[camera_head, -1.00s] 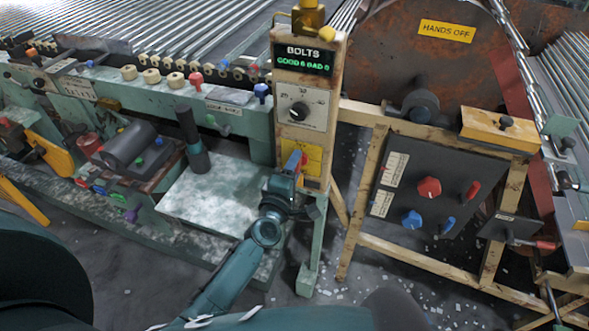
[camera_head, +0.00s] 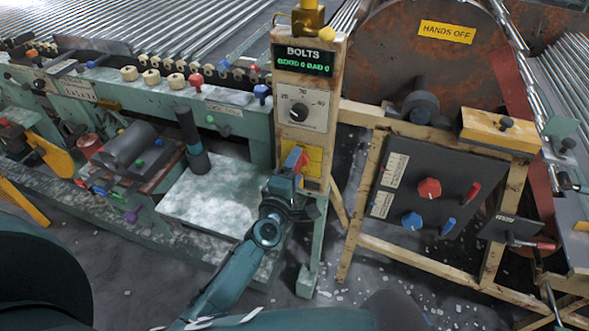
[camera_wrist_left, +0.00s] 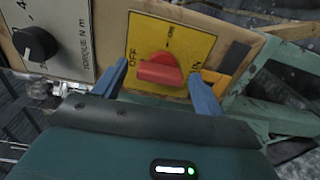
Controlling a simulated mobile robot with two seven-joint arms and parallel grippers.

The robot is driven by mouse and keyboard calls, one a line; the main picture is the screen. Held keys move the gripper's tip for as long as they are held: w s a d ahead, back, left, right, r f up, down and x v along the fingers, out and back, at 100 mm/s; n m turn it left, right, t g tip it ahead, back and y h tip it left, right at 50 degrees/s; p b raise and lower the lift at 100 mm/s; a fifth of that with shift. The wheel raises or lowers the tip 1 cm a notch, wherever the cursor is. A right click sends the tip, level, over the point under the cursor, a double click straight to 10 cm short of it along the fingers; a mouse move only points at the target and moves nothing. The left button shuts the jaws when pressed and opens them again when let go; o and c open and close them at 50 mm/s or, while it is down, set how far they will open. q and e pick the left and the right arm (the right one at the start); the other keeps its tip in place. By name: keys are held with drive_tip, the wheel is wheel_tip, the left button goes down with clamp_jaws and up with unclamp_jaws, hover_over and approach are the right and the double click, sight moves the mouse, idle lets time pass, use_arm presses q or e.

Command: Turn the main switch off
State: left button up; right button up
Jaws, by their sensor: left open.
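The main switch is a red handle (camera_wrist_left: 160,70) on a yellow plate (camera_wrist_left: 185,38) marked OFF at its left and ON at its right in the left wrist view. In the head view the plate (camera_head: 315,158) sits low on the wooden post, partly hidden by my gripper. My left gripper (camera_wrist_left: 160,88) is open, with one blue finger on each side of the red handle. I cannot tell whether either finger touches it. The handle lies roughly crosswise between the fingers; its exact setting is hard to tell. In the head view my left gripper (camera_head: 294,164) is right at the plate. My right gripper is not in view.
A torque dial (camera_head: 299,112) and the BOLTS display (camera_head: 303,59) sit above the plate on the same post. A dark panel (camera_head: 440,165) with red and blue knobs stands at the right. A pale plate (camera_head: 210,205) lies left of my arm.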

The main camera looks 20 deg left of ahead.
use_arm(q)
drive_tip(key=s, duration=1.3)
drive_tip(key=shift+a+b, duration=0.25)
drive_tip(key=shift+b, duration=0.05)
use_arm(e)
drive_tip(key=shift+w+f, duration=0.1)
use_arm(q)
drive_tip(key=s+d+f+m+g+h+p, duration=0.1)
drive_tip(key=s+f+m+g+p, duration=0.1)
drive_tip(key=s+m, duration=0.4)
drive_tip(key=s+d+f+m+g+h+p, duration=0.1)
drive_tip(key=s+m+g, duration=0.4)
drive_tip(key=m, duration=0.9)
drive_tip(key=s+f+p, duration=0.1)
drive_tip(key=p, duration=0.1)
drive_tip(key=shift+d+m+g+h+p, duration=0.3)
drive_tip(key=shift+m+h+p, duration=0.05)
drive_tip(key=shift+m+h, duration=0.05)
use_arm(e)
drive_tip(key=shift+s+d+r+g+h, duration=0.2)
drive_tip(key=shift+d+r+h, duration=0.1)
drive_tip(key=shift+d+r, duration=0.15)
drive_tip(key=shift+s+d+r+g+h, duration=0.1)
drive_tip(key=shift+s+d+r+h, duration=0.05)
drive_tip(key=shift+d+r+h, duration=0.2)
